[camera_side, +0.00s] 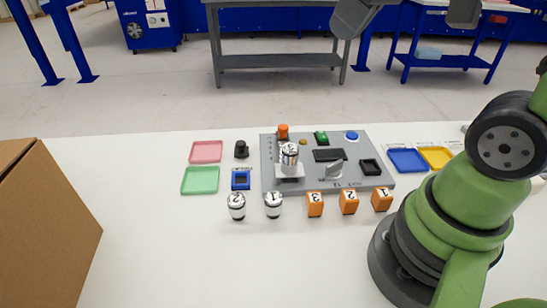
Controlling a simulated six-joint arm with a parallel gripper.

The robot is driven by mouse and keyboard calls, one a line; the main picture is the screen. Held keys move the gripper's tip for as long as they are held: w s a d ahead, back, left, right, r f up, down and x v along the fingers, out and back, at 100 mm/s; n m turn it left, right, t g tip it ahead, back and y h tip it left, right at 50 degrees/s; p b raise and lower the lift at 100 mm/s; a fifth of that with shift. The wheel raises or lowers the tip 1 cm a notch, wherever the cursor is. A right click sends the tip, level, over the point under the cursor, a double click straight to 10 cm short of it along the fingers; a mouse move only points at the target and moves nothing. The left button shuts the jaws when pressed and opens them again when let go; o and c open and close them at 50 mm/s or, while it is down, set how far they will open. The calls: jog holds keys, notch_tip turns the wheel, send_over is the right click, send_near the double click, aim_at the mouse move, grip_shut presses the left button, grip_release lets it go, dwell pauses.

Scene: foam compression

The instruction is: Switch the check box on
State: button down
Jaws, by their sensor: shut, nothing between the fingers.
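A grey control panel (311,180) lies on the white table. At its right side is a small black square with a dark frame (370,167), which may be the check box; I cannot read any mark in it. A black rectangle (328,155), perhaps a display, sits mid-panel. A metal cylinder marked 2 (289,155) stands on a light plate at the left. My gripper is not clearly visible; my green arm rises out of frame.
Two metal cylinders (237,206) (273,204) and orange numbered blocks (349,203) stand before the panel. Pink (206,152), green (199,180), blue (407,160) and yellow (436,157) trays flank it. A blue device (240,179) sits left; a cardboard box (45,235) fills the left front.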

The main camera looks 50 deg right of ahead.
jog(key=s+a+m+t+y, duration=0.1)
jog(key=s+a+m, duration=0.2)
jog(key=s, duration=0.2)
jog(key=shift+s+f+t, duration=0.3)
jog(key=shift+s+f, duration=0.05)
jog(key=shift+s, duration=0.05)
jog(key=c, duration=1.7)
grip_release()
jog(key=shift+s+a+f, duration=0.15)
jog(key=shift+s, duration=0.15)
jog(key=o, duration=0.3)
jog(key=shift+m, duration=0.4)
jog(key=o, duration=0.5)
jog(key=shift+m+g+h, duration=0.4)
jog(key=shift+m+g, duration=0.1)
jog(key=shift+g, duration=0.1)
jog(key=w, duration=0.1)
jog(key=w+d, duration=0.1)
jog(key=w, duration=0.1)
jog(key=w+d, duration=0.1)
jog(key=w, duration=0.1)
jog(key=shift+d, duration=0.25)
jog(key=m+g+h, duration=0.1)
jog(key=m+g, duration=0.3)
jog(key=g, duration=0.2)
send_over(322, 134)
notch_tip(322, 134, down, 19)
notch_tip(322, 134, down, 10)
jog(key=shift+r, duration=0.1)
